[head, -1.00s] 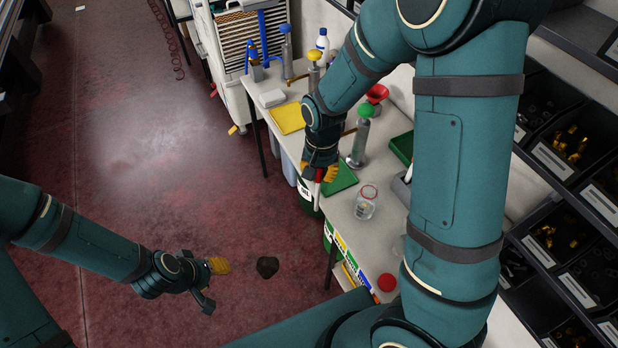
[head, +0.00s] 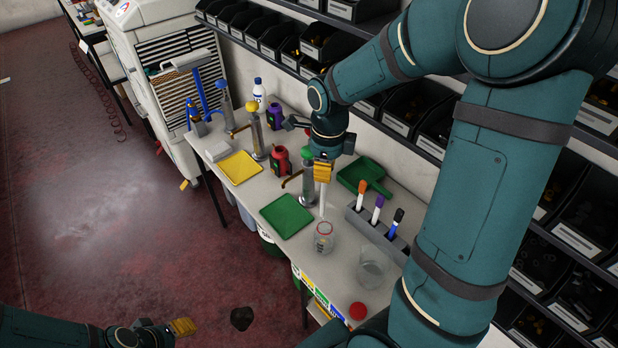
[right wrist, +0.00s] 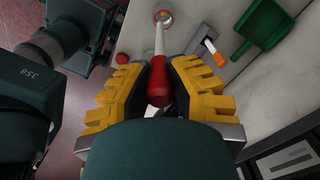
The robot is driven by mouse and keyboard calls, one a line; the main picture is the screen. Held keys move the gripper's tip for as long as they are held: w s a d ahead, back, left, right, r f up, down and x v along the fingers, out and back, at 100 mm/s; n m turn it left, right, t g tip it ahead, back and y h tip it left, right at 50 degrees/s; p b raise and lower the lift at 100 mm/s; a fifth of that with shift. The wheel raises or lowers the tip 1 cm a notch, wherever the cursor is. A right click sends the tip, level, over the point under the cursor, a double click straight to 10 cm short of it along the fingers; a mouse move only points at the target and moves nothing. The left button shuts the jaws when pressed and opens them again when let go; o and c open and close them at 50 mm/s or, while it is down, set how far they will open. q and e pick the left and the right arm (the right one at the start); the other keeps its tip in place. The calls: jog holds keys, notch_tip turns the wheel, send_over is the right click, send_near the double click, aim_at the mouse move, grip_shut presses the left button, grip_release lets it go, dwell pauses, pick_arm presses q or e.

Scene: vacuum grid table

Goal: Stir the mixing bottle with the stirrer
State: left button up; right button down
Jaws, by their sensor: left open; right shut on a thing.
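The mixing bottle is a small clear jar with a red rim (head: 324,240), standing upright on the table; it also shows in the right wrist view (right wrist: 163,17). My right gripper (head: 323,172) is above it, shut on the stirrer. The stirrer's white rod (head: 322,202) points down toward the bottle. In the right wrist view its red handle (right wrist: 158,82) sits between the yellow fingers. The rod's tip lines up with the bottle mouth; I cannot tell whether it is inside. My left gripper (head: 182,328) is open and empty over the floor at the lower left.
A glass beaker (head: 372,268) and a red lid (head: 357,311) stand near the bottle. A marker rack (head: 372,232) is on its right. A green tray (head: 287,216) and a yellow tray (head: 240,167) lie left. Shelf bins line the wall behind.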

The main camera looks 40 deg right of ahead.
pick_arm(q)
jog(key=shift+r, duration=0.2)
pick_arm(e)
jog(key=shift+s+d+r+m, duration=0.2)
jog(key=shift+d+r+m, duration=0.35)
jog(key=shift+m, duration=0.25)
jog(key=shift+a+f, duration=0.1)
pick_arm(q)
notch_tip(320, 180, down, 14)
jog(key=s+b, duration=0.1)
jog(key=b, duration=1.2)
jog(key=shift+s+d+g, duration=0.25)
jog(key=shift+s+g, duration=0.05)
jog(key=shift+s, duration=0.1)
pick_arm(e)
notch_tip(320, 180, down, 18)
pick_arm(q)
jog(key=shift+r, duration=0.1)
pick_arm(e)
jog(key=shift+a, duration=0.1)
